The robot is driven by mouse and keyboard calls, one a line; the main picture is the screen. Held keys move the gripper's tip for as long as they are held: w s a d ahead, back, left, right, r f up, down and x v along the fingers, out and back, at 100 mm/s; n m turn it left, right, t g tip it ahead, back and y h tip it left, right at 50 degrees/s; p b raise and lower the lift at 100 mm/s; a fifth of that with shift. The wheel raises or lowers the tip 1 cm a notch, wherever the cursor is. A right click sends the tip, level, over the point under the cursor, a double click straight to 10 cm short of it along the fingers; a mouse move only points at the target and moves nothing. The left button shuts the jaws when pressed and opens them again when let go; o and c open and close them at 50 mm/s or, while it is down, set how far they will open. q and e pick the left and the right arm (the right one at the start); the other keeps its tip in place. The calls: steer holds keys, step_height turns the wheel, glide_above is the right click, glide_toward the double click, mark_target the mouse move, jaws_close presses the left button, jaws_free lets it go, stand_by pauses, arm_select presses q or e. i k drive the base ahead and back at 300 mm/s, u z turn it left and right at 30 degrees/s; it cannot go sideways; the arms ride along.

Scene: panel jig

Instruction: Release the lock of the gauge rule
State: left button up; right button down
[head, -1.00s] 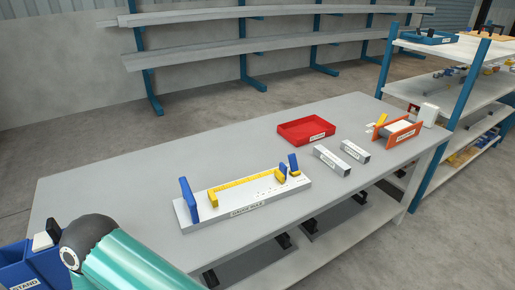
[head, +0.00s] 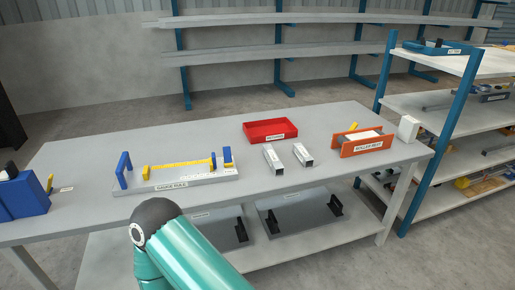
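The gauge rule (head: 196,179) lies on the grey bench. It has a light grey base, a blue upright stop (head: 123,170) at its left end and a yellow graduated strip (head: 182,165) along the top. Near its right end stand a yellow upright piece (head: 213,162) and a blue block (head: 228,157). I cannot tell which of these is the lock or how it is set. A teal arm link of mine with a dark joint rises in front of the bench, below the rule. Neither gripper shows in the head view.
On the bench (head: 330,128) are a red tray (head: 270,131), two grey bars (head: 273,160) (head: 303,155) and an orange roller rest (head: 361,144). A blue stand (head: 22,196) is at the left end. Shelving (head: 440,105) stands at the right. The bench front beside the rule is clear.

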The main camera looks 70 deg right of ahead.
mark_target(226, 150)
steer(key=k, duration=0.35)
steer(key=u, duration=1.2)
steer(key=i, duration=0.1)
steer(key=z, duration=2.5)
steer(key=i, duration=0.9)
